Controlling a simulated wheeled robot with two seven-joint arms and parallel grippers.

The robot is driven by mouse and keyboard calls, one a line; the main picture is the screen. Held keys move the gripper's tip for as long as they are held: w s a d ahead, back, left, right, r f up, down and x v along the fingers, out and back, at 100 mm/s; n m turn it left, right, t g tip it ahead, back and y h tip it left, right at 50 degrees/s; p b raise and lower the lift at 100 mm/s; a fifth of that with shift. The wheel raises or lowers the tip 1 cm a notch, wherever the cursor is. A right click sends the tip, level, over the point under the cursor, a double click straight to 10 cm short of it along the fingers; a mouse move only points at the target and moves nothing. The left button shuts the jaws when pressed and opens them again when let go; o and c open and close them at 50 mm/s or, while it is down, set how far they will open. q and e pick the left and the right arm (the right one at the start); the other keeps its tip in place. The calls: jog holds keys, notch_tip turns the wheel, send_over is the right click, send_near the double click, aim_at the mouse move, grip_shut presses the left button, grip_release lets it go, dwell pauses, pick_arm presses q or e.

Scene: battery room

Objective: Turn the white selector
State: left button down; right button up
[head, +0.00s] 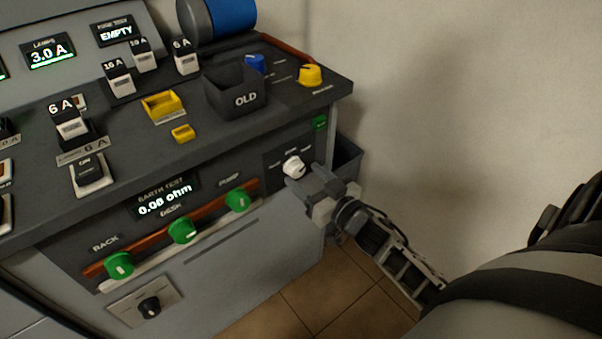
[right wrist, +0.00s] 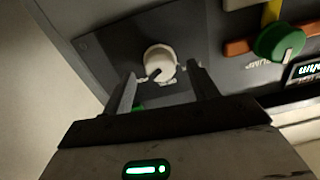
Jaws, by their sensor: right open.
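The white selector (head: 293,167) is a round knob on a dark plate at the right end of the desk's front panel. In the right wrist view the white selector (right wrist: 160,62) sits just beyond and between the fingertips, with a dark pointer mark on its lower left. My right gripper (head: 318,187) is in front of it, coming from the lower right. Its fingers are open, one to each side of the knob (right wrist: 158,80), with nothing held. I cannot tell whether they touch it. The plate's small lettering is partly hidden and unreadable. My left gripper is not in view.
Green knobs (head: 238,200) line the front panel to the left, beside an earth test display (head: 165,196). A yellow knob (head: 310,75) and a dark OLD bin (head: 235,92) are on the top. A dark bin (head: 346,153) hangs at the desk's right side. Floor is clear.

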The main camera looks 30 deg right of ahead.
jog(key=shift+w+a, duration=0.1)
jog(key=shift+w, duration=1.15)
jog(key=c, duration=1)
